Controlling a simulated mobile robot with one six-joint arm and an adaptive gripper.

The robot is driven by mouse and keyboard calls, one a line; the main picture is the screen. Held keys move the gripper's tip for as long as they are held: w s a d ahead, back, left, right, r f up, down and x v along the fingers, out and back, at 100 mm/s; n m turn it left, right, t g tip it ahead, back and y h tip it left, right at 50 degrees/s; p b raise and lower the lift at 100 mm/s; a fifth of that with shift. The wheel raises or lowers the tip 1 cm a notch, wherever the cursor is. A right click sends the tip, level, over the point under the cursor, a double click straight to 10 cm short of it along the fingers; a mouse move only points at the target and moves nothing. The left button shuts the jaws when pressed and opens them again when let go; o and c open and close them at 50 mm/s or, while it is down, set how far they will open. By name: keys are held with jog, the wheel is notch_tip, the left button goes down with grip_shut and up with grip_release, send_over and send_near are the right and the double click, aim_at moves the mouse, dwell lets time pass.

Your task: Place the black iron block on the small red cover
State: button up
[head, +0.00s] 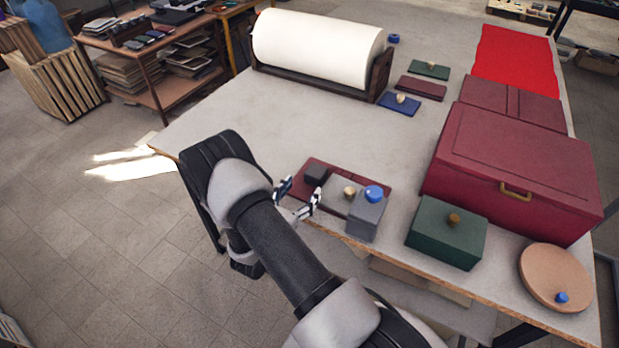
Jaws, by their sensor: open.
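The black iron block (316,174) is a small dark cube near the table's front edge. It appears to rest on a flat dark red board or cover (368,179), beside a grey piece with a brass knob (349,192). My gripper (299,194) is open and empty just left of and in front of the block, its fingers apart. I cannot tell its height or whether it touches the dark red board. A small flat dark red cover (420,88) lies further back, between a green cover and a blue cover. I cannot tell which red piece is the small red cover.
A grey box with a blue knob (367,215) stands right of the block. Further right are a green box (447,233), a large red box (510,168) and a round tan lid (555,277). A white roll (317,50) stands behind. The table's middle (390,140) is clear.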

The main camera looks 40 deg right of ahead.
jog(key=shift+v, duration=1.05)
jog(key=shift+a+r, duration=0.1)
jog(key=shift+r, duration=0.25)
jog(key=s+r+m+g+y, duration=0.2)
jog(key=s+r+m+g, duration=0.4)
jog(key=r, duration=0.4)
jog(key=s+r+m+g+y, duration=0.2)
jog(key=s+r+m+g, duration=0.2)
jog(key=s+r+m, duration=0.45)
jog(key=s+a+r+m+t+y, duration=0.2)
jog(key=a+r+y, duration=0.1)
jog(key=a, duration=0.3)
jog(key=s+a+r+m+t+y, duration=0.3)
jog(key=a+y, duration=0.2)
jog(key=a, duration=0.2)
jog(key=s+a+r+m+t+y, duration=0.2)
jog(key=s+a+r+m+y, duration=0.1)
jog(key=a, duration=0.4)
jog(key=shift+s+a+t+y, duration=0.2)
jog(key=shift+t+y, duration=0.2)
jog(key=shift+y, duration=0.4)
jog(key=shift+f, duration=0.1)
